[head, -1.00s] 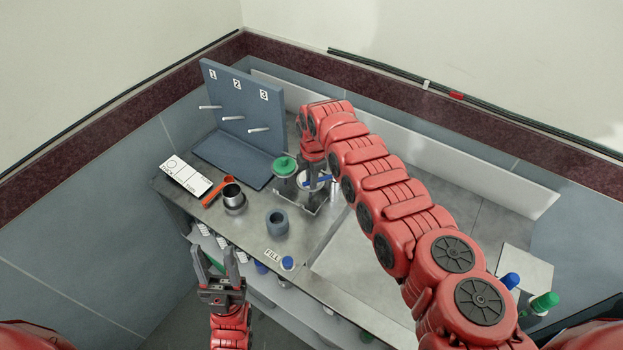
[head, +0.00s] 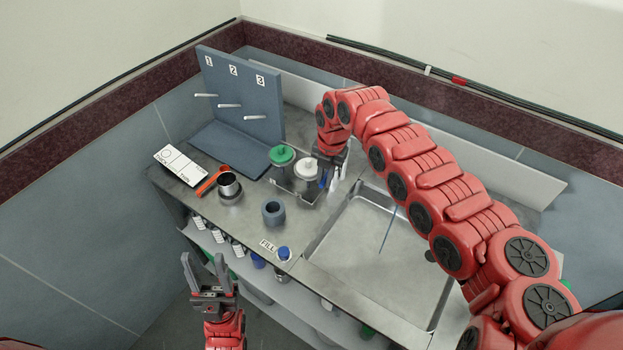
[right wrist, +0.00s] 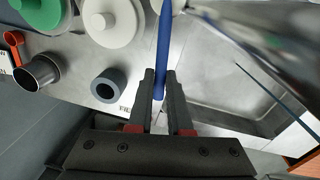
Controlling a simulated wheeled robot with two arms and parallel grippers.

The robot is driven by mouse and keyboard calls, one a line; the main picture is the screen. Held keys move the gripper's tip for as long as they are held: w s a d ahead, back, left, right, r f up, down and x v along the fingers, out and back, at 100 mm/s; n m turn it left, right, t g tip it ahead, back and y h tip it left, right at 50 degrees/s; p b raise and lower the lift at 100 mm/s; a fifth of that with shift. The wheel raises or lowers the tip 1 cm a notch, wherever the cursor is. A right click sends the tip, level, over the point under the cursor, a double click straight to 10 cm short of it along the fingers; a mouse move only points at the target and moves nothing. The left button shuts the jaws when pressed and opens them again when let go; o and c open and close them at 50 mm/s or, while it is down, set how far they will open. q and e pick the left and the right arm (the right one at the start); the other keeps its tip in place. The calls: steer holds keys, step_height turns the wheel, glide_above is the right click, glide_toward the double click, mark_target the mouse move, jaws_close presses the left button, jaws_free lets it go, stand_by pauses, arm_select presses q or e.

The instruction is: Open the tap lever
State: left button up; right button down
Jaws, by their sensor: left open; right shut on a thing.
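The tap lever is a blue bar that shows in the right wrist view (right wrist: 162,50), running down between the fingers of my right gripper (right wrist: 160,78). The gripper is shut on it. In the head view my right gripper (head: 329,177) points down just right of the white-lidded jar; only a little blue shows there. A blurred shiny metal part (right wrist: 245,35), perhaps the tap's body, fills the upper right of the wrist view. My left gripper (head: 204,260) is open and empty in front of the counter, well away from the lever.
Green-lidded (head: 283,155) and white-lidded (head: 306,169) jars stand beside my right gripper. A grey ring (head: 273,214) and a metal cup (head: 229,186) are left. A thin blue line (head: 388,230), its nature unclear, crosses the sink (head: 350,275). A pegged rack (head: 240,95) stands behind.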

steer(key=shift+s+d+n+b, duration=0.25)
steer(key=shift+d+n+b, duration=0.7)
steer(key=shift+n+b, duration=0.65)
steer(key=c, duration=0.9)
jaws_free()
steer(key=shift+o, duration=0.2)
steer(key=shift+r, duration=0.15)
